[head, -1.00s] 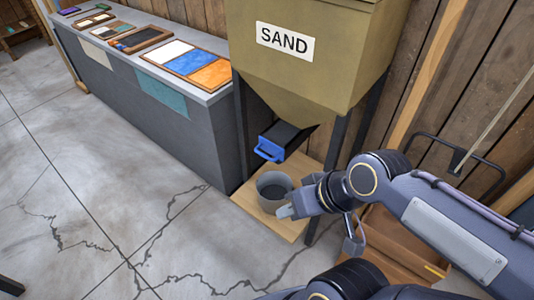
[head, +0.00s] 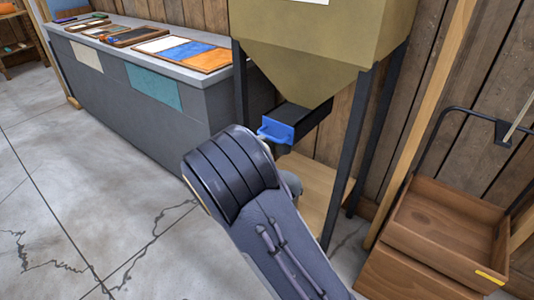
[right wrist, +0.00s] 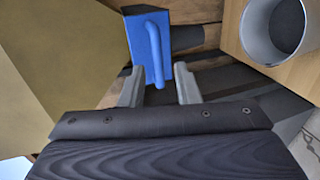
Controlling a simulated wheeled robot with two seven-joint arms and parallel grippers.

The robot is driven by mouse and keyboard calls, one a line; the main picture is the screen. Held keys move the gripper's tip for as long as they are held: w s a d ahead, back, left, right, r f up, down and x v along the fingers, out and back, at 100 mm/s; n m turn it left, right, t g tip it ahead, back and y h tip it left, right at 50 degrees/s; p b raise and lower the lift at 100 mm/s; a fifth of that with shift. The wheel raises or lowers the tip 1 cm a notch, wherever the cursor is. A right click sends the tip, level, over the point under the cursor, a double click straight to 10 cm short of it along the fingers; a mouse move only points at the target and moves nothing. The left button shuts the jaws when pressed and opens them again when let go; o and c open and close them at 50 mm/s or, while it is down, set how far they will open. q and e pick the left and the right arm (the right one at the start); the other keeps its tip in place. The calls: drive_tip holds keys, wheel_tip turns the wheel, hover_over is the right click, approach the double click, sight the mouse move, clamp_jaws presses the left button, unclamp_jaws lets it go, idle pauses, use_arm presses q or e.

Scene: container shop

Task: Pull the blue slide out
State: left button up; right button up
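The blue slide (head: 277,131) with its loop handle sticks out of the dark chute under the sand hopper (head: 310,60). It also shows in the right wrist view (right wrist: 145,52), with the handle bar in line with the gap between my fingers. My right gripper (right wrist: 159,80) is open, its two grey fingertips on either side of the handle's near end. I cannot tell if they touch it. In the head view my right arm hides this gripper. The grey bucket (right wrist: 262,45) stands below the chute, mostly hidden by my arm in the head view. My left gripper is out of view.
A wooden board (head: 312,190) lies under the hopper between its dark legs (head: 350,150). A grey counter (head: 200,110) with colored sample trays stands at the left. A wooden cart (head: 440,235) stands at the right. The floor at the left is free.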

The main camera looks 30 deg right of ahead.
sight(269, 136)
drive_tip(key=x, duration=0.3)
drive_tip(key=w+b+x, duration=0.1)
drive_tip(key=x, duration=0.3)
drive_tip(key=shift+w+r+b, duration=0.1)
drive_tip(key=shift+w+b, duration=0.05)
drive_tip(key=shift+b, duration=0.15)
drive_tip(key=shift+c, duration=0.4)
clamp_jaws()
drive_tip(key=shift+a+t, duration=0.1)
drive_tip(key=shift+t, duration=0.2)
